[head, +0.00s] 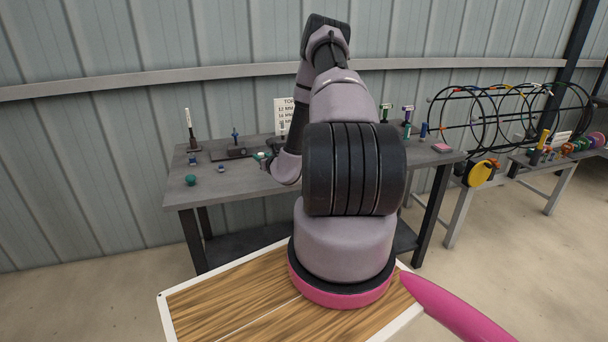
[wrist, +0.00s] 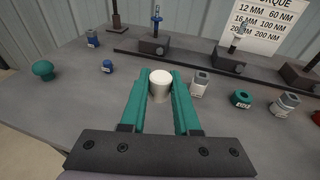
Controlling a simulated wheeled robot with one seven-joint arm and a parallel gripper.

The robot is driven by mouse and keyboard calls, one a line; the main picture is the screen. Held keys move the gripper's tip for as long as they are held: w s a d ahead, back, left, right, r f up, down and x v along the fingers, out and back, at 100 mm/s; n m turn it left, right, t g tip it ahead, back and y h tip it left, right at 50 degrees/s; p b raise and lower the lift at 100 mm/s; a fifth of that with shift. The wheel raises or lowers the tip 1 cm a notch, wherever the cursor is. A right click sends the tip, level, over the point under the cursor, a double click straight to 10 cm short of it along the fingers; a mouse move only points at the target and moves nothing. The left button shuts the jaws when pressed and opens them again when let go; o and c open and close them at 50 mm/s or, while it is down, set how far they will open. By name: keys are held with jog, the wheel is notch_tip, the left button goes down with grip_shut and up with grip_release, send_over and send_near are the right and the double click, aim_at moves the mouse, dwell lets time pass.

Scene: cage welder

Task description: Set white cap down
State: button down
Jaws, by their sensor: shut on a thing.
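The white cap (wrist: 160,85) is in the wrist view, upright between the two teal fingers of my gripper (wrist: 160,94). My gripper is shut on it, just above or at the grey table top; I cannot tell whether its base touches the table. In the head view my arm hides most of the gripper, and I cannot make out the cap there. The grey table (head: 235,187) stands against the corrugated wall.
A teal knob (wrist: 43,69) and small blue piece (wrist: 107,66) lie to the left. Grey-white sockets (wrist: 199,84) and a teal nut (wrist: 242,99) lie to the right. Behind is a dark fixture bar (wrist: 185,62) with upright bolts. Bare table lies left of the gripper.

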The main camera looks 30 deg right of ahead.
aim_at(263, 180)
notch_tip(263, 180, down, 8)
jog(key=shift+f, duration=0.25)
jog(key=shift+f, duration=0.2)
jog(key=c, duration=0.6)
grip_release()
jog(key=shift+c, duration=0.2)
jog(key=shift+r, duration=0.1)
